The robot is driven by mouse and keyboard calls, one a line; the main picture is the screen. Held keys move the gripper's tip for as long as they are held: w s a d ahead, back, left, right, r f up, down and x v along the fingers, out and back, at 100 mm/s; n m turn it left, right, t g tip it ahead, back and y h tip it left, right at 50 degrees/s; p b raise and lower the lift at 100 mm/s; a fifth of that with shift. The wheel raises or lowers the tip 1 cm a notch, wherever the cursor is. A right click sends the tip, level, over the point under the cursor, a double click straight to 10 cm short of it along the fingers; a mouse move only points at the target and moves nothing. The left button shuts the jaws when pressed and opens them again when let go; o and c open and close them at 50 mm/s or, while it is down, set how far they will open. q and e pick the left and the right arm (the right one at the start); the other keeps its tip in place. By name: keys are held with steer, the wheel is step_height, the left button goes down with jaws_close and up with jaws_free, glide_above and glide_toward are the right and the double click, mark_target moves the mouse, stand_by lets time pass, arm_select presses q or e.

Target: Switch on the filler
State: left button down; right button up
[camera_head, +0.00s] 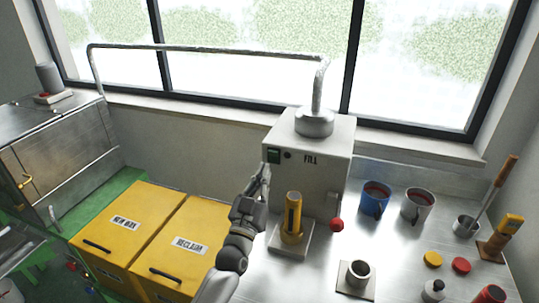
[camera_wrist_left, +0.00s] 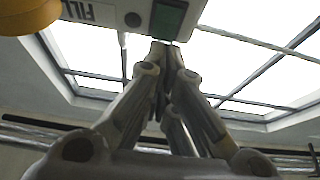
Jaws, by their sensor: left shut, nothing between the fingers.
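The filler (camera_head: 333,160) is a pale box labelled FILL, standing at the back of the steel bench. A green switch (camera_head: 273,156) with a small dark round spot beside it sits on its front, at the upper left. My left gripper (camera_head: 265,170) is shut and empty, its fingertips pointing up just below the switch. In the left wrist view the green switch (camera_wrist_left: 168,18) lies just beyond the shut fingertips; I cannot tell whether they touch it. My right gripper is not in view.
A yellow-and-black handled tool (camera_head: 292,215) stands on a plate before the filler, beside a red knob (camera_head: 337,225). A blue mug (camera_head: 375,198) and several other items stand to the right. Yellow boxes labelled NEW WAX (camera_head: 125,225) and RECLAIM (camera_head: 185,250) are at left.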

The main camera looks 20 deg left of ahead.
mark_target(273, 157)
arm_select(q)
steer(key=p+x, duration=0.1)
steer(key=x, duration=0.4)
steer(key=shift+w, duration=0.2)
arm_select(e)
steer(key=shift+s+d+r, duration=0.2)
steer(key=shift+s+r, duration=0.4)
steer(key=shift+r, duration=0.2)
arm_select(q)
steer(key=shift+r, duration=0.1)
steer(key=shift+w+r, duration=0.15)
steer(key=shift+r, duration=0.1)
steer(key=shift+f, duration=0.1)
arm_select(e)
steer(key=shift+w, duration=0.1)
